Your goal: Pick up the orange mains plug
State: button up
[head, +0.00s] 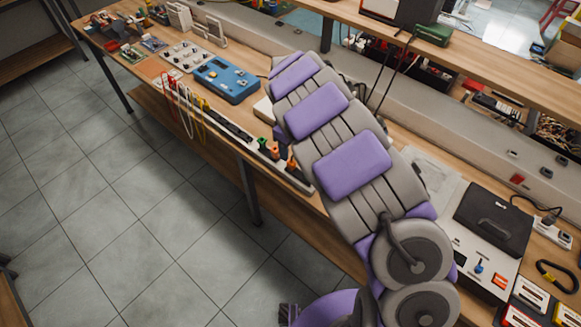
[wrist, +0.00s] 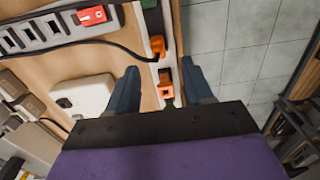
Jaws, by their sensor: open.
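Two orange plugs show in the wrist view, seated on a pale power strip (wrist: 166,72). One orange plug (wrist: 165,89) lies between my finger pads, and the other orange plug (wrist: 157,47) is just beyond the fingertips. My gripper (wrist: 160,66) is open, its two dark fingers on either side of the strip, with nothing held. In the head view the orange plugs (head: 275,152) (head: 292,161) stand on the strip near the bench's front edge, beside a green plug (head: 262,143). My arm hides the gripper there. Whether the fingers touch the strip cannot be told.
The wooden bench (head: 140,72) holds a blue instrument (head: 226,79), a grey panel (head: 186,57) and hanging test leads (head: 186,112). A white box (wrist: 84,97) sits left of my fingers in the wrist view. The tiled floor (head: 120,210) is clear.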

aim_at(292, 161)
jog(key=shift+d+f, duration=0.2)
jog(key=shift+f, duration=0.35)
jog(key=shift+d+f, duration=0.15)
jog(key=shift+f, duration=0.35)
jog(key=shift+a+f, duration=0.35)
jog(key=shift+a, duration=0.1)
jog(key=f, duration=0.1)
jog(key=f+b, duration=0.1)
jog(key=f, duration=0.1)
jog(key=f+b, duration=0.1)
jog(key=f, duration=0.1)
jog(key=shift+d, duration=0.3)
jog(key=shift+d+r, duration=0.1)
jog(key=shift+d, duration=0.3)
jog(key=shift+a, duration=0.8)
jog(key=c, duration=0.6)
jog(key=shift+d, duration=0.25)
grip_shut()
jog(key=shift+d, duration=0.2)
